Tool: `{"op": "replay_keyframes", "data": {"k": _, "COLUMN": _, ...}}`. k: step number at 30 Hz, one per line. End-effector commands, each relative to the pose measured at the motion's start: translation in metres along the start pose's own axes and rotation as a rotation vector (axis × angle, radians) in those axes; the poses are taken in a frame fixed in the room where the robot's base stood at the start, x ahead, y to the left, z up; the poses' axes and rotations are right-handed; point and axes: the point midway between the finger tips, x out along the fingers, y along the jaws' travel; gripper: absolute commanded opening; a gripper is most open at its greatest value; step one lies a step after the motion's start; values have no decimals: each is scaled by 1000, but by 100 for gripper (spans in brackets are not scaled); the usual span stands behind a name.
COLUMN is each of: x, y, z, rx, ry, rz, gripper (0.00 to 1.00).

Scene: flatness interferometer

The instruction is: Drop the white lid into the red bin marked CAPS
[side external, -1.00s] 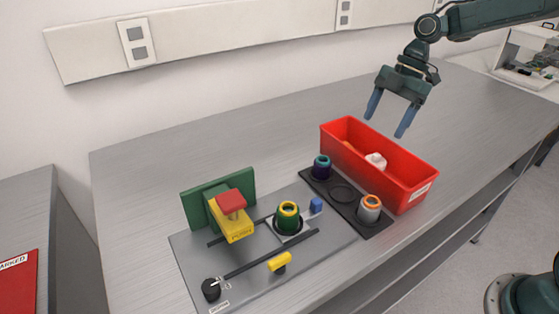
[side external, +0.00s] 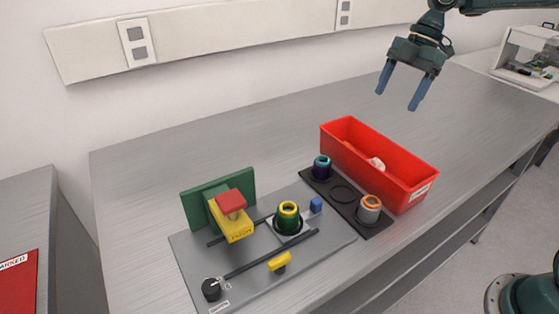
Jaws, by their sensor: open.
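The red bin (side external: 408,199) stands on the grey bench, with a white label on its near end whose text is too small to read. The white lid (side external: 376,164) is inside the bin, partly hidden by the bin's near wall. An orange item (side external: 348,147) also shows inside the bin, at the left. My gripper (side external: 398,98) is open and empty, well above the bench, above and behind the bin.
A black tray (side external: 341,193) beside the bin holds a purple-teal ringed part (side external: 322,167) and a grey-orange one (side external: 369,209). The grey fixture plate (side external: 330,240) carries a green-yellow ringed part (side external: 288,218), yellow press and knobs. The bench behind is clear.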

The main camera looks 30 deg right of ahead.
Motion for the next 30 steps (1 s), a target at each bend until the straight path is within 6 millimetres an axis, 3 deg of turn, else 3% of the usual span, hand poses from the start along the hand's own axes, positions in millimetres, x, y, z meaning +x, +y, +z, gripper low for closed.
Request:
{"op": "replay_keyframes", "data": {"k": 23, "x": -10, "y": -1, "z": 0, "rx": 0, "ry": -3, "rz": -1, "gripper": 75}}
{"op": "replay_keyframes", "data": {"k": 30, "x": -14, "y": -5, "z": -11, "rx": 45, "ry": -9, "rz": 15, "gripper": 75}}
